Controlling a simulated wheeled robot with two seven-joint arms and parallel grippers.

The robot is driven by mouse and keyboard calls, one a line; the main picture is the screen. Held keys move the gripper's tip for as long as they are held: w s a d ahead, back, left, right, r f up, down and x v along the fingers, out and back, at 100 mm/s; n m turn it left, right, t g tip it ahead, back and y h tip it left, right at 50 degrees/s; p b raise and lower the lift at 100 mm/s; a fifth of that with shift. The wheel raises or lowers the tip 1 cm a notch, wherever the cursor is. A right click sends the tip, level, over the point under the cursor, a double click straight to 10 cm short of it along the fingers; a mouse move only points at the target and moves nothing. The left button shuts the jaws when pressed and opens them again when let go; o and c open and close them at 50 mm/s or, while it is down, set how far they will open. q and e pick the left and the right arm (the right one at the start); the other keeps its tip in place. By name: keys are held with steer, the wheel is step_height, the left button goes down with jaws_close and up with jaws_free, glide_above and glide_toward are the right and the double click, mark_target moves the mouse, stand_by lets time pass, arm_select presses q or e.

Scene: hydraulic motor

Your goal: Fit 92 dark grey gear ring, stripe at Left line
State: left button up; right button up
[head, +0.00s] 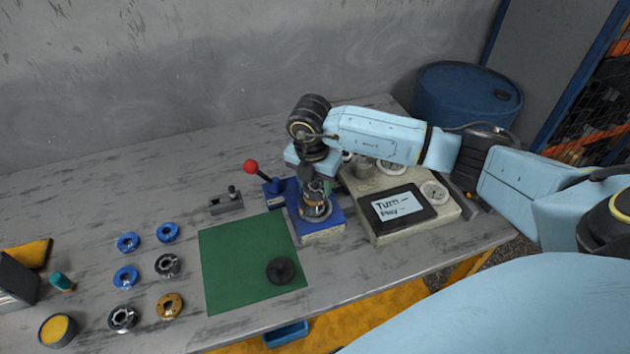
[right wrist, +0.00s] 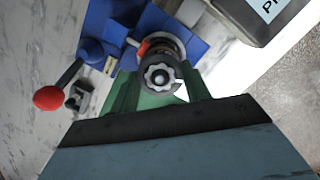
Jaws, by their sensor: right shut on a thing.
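My right gripper (head: 314,182) reaches down over the blue fixture (head: 326,231). In the right wrist view, its green fingers (right wrist: 158,92) are shut on a dark grey round part (right wrist: 158,72) with a light toothed centre. This looks like the gear ring, but no number or stripe can be read. The fingers hide much of the stack, so I cannot tell how the ring is seated. My left gripper is not in view.
A red-knobbed lever (head: 250,167) stands left of the fixture. A tester with a screen (head: 397,206) stands at its right. A green mat (head: 235,255) bears a black disc (head: 281,270). Several blue, dark and bronze rings (head: 170,306) lie further left.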

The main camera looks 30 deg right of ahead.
steer(key=o, duration=1.7)
steer(key=shift+r, duration=0.1)
steer(key=shift+r+p, duration=2.7)
steer(key=shift+r, duration=0.75)
